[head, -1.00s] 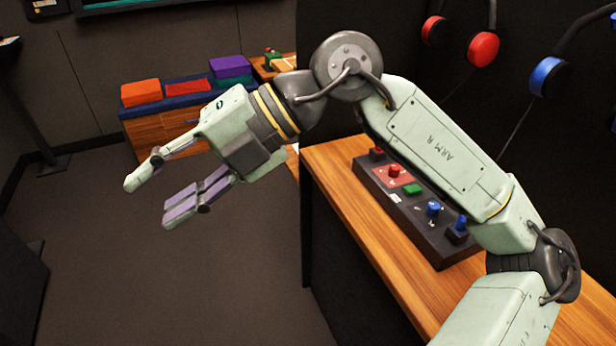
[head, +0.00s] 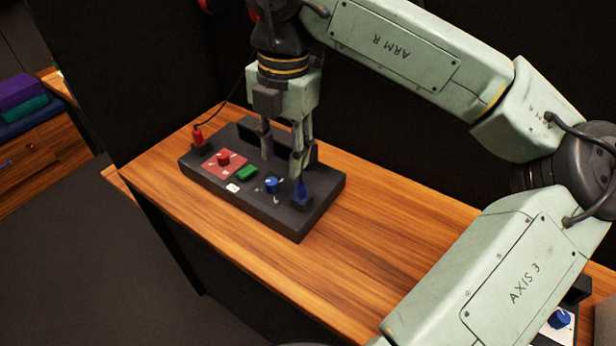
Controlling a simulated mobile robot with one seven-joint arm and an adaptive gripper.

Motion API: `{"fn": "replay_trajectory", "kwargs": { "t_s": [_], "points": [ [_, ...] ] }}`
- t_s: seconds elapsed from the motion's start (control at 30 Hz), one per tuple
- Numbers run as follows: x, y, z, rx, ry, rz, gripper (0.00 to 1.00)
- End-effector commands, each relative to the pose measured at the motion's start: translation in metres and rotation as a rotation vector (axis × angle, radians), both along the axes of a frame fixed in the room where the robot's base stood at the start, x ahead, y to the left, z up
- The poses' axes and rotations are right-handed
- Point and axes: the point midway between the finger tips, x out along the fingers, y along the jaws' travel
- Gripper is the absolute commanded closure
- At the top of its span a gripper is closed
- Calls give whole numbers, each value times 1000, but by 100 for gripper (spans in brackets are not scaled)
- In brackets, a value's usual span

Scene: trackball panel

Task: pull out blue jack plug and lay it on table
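The blue jack plug (head: 302,192) stands upright in a dark socket block at the right end of the black panel (head: 290,222). My gripper (head: 282,166) points down over the panel with its two fingers apart. Nothing shows between the fingers. The right finger is just above or beside the blue plug in the picture; I cannot tell whether they touch. The left finger is further left, over the back of the panel.
A red jack plug (head: 197,134) with a thin cable stands at the panel's left end. The wooden table (head: 385,226) is bare right of the panel.

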Motion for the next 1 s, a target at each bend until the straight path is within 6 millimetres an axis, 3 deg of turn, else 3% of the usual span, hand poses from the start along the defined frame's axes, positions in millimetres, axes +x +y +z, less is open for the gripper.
{"fn": "replay_trajectory", "kwargs": {
  "t_s": [0.2,0.63,1.0],
  "points": [
    [3,-23,2,-61,-3,-78,62],
    [4,-23,-1,-61,-2,-80,62],
    [3,-23,-36,-59,-1,-79,62]
  ]
}}
